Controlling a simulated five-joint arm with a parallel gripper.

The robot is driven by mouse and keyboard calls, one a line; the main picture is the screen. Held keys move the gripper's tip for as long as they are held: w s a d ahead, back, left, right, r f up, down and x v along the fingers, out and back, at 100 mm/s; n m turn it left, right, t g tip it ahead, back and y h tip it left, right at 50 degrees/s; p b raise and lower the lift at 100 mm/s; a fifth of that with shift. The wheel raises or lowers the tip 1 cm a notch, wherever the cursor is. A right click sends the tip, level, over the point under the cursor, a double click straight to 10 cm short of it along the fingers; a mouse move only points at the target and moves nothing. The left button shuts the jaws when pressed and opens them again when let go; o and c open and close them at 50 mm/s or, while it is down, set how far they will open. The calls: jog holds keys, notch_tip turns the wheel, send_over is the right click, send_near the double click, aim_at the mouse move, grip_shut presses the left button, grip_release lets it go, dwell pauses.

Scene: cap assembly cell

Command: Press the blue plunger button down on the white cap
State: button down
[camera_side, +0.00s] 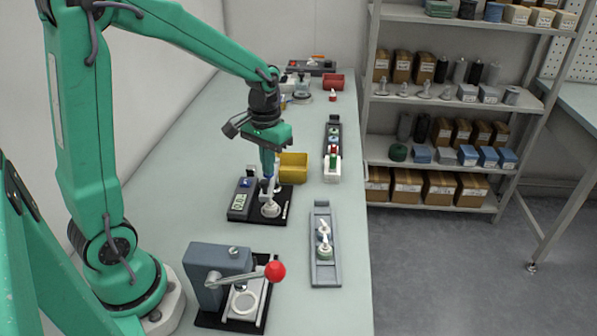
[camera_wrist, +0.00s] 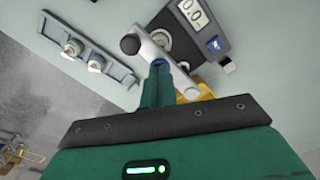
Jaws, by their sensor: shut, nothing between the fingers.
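The test station (camera_side: 286,207) is a black base with a display box on the left of it. The white cap (camera_side: 270,209) sits on that base. My gripper (camera_side: 268,176) points straight down over the cap with its fingers shut and nothing held. In the wrist view my gripper (camera_wrist: 158,80) reaches toward the station, and a small patch of blue, probably the plunger button (camera_wrist: 159,62), shows just past the fingertips. The fingers hide most of the button. I cannot tell whether they touch it or how far down it is.
A yellow bin (camera_side: 293,167) stands just behind the station. A grey tray (camera_side: 324,270) with white caps lies at front right. A press with a red-knobbed lever (camera_side: 274,271) stands in front. A narrow rack (camera_side: 332,165) of small parts is at right. Bare bench lies between them.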

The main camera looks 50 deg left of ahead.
jog(key=shift+f, duration=0.45)
dwell(0.3)
jog(key=shift+r, duration=0.1)
dwell(0.7)
jog(key=shift+r, duration=1.45)
jog(key=shift+r, duration=0.15)
notch_tip(320, 180, up, 5)
jog(key=shift+f, duration=0.15)
jog(key=shift+s, duration=0.1)
